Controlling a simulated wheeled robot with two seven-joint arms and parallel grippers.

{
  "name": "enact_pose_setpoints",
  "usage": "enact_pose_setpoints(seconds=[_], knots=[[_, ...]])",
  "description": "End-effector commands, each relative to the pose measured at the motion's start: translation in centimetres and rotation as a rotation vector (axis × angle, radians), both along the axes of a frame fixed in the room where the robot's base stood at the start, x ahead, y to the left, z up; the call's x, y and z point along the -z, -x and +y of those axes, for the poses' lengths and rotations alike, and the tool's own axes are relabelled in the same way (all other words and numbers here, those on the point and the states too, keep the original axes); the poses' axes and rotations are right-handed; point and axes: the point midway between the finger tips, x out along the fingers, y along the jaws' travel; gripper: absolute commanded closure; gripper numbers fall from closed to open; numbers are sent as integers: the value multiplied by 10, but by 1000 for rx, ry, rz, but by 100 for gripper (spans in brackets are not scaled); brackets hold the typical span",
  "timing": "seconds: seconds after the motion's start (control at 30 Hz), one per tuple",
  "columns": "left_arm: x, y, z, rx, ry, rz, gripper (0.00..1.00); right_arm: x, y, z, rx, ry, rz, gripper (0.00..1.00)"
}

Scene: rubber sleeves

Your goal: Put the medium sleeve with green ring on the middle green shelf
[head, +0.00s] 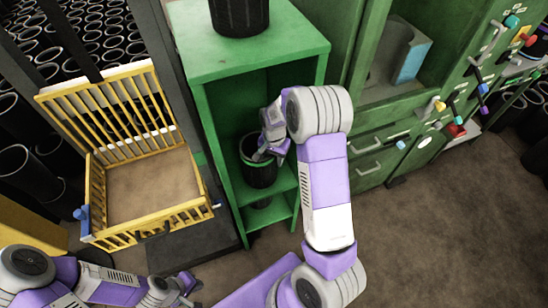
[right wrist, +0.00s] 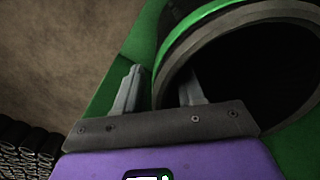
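The black sleeve with a green ring (head: 258,172) is inside the green shelf unit (head: 204,95), upright or nearly so, at the middle shelf (head: 284,181). I cannot tell whether its base touches the board. My right gripper (head: 268,150) is at its rim. In the right wrist view, the two fingers of that gripper (right wrist: 160,92) straddle the wall of the sleeve (right wrist: 172,62), one outside and one inside. Whether they press on it is unclear. My left gripper (head: 190,286) is low at the left, away from the shelf, with nothing visible in it.
Another black sleeve (head: 240,15) stands on top of the shelf unit. A yellow crate (head: 150,220) with an open side stands to the left. Green cabinets with drawers (head: 368,163) stand to the right. Brown floor (head: 440,230) is clear at the front right.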

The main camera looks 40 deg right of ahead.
Motion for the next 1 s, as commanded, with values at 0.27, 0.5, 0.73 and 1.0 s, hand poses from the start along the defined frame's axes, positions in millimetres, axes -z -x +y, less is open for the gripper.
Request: enact_pose_setpoints(seconds=[0.27,0.5,0.73,1.0], knots=[[-9,0,0,0,0,0,100,-24,-1,0,0,1,-4,61],[-22,0,0,0,0,0,100,-64,-1,0,-1,0,-4,61],[-25,0,0,0,0,0,100,-79,0,0,0,0,-1,61],[-24,0,0,0,0,0,100,-78,0,0,0,0,0,61]])
